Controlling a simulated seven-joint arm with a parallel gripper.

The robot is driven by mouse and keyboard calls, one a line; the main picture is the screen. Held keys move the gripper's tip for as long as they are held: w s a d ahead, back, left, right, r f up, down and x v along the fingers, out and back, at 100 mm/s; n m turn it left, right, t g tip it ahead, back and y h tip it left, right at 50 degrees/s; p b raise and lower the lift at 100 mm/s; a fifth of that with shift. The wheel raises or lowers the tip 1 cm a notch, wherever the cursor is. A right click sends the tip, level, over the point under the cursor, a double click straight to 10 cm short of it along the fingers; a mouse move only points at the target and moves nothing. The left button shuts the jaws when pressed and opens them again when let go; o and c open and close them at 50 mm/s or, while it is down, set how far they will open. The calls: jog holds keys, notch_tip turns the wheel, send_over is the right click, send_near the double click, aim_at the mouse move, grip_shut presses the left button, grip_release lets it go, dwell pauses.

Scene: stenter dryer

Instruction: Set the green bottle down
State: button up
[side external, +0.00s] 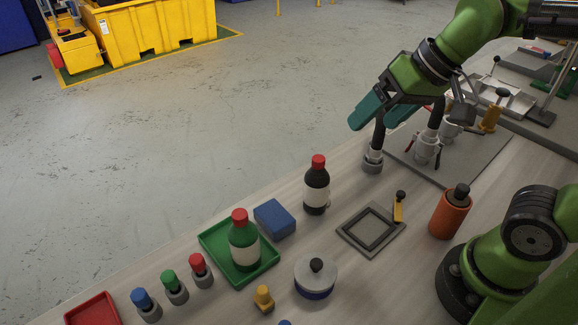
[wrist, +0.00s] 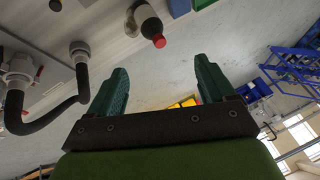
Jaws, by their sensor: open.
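The green bottle (side external: 244,243) has a red cap and a pale label. It stands upright on the green tray (side external: 214,246) in the side external view. My gripper (side external: 376,113) is open and empty, raised well to the upper right of the bottle, above the back part of the table. The wrist view also shows its two teal fingers (wrist: 161,90) spread apart with nothing between them. I cannot make out the green bottle in the wrist view.
A dark bottle with a red cap (side external: 317,186) stands upright near a blue block (side external: 274,218). Below my gripper are a black hose (side external: 379,136) and pipe fittings (side external: 427,148). A grey square frame (side external: 371,229), an orange bottle (side external: 450,212) and a round lidded pot (side external: 315,279) stand nearer.

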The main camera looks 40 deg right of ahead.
jog(key=shift+m+t, duration=0.7)
jog(key=shift+t, duration=0.1)
jog(key=s+d+f, duration=0.2)
jog(key=s+d, duration=0.1)
jog(key=shift+d, duration=0.1)
